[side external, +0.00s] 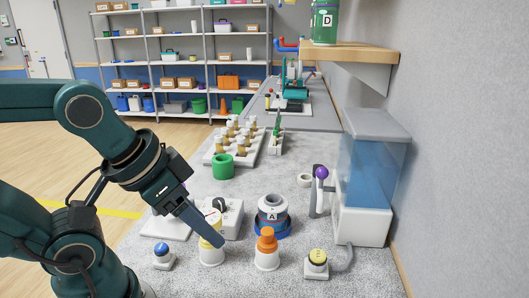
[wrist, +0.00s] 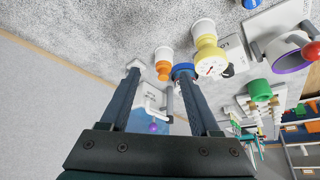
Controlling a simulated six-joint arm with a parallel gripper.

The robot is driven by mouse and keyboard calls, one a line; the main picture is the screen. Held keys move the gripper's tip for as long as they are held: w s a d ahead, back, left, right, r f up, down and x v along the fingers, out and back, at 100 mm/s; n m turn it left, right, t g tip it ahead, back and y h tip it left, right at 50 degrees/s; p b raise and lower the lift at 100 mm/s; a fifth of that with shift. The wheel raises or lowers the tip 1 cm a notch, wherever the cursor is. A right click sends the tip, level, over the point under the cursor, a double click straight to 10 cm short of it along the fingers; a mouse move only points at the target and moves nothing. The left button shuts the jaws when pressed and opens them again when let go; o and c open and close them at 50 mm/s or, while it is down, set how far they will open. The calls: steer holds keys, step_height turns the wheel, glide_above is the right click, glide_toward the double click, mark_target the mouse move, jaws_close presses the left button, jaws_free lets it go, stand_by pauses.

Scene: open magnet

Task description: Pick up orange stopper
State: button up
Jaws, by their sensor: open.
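The orange stopper (side external: 266,240) sits upright on top of a white tapered container (side external: 267,261) on the grey speckled bench. In the wrist view the stopper (wrist: 163,71) appears between my fingertips and beyond them, nearer the right finger. My gripper (side external: 220,242) is open and empty, reaching down from the left. It is left of the stopper in the side view and apart from it. Both fingers of my gripper (wrist: 158,70) show in the wrist view. In the side view the fingers partly hide a yellow-and-white container (side external: 211,255).
Canister A (side external: 271,208) in a blue ring stands just behind the stopper. A yellow button box (side external: 317,259) is right of it, and a blue button box (side external: 163,254) is at left. A water tank (side external: 367,175) and purple-knobbed lever (side external: 321,173) stand at right.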

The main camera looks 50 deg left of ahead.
step_height(320, 180, up, 5)
steer(key=m+t+y, duration=0.3)
steer(key=m+y, duration=0.6)
steer(key=m, duration=1.8)
glide_above(267, 235)
steer(key=f, duration=1.4)
steer(key=shift+s+d+f, duration=0.15)
steer(key=shift+s+d, duration=0.05)
steer(key=shift+s, duration=0.05)
steer(key=shift+w+a+f, duration=0.2)
steer(key=shift+f, duration=0.25)
steer(key=shift+x, duration=2.25)
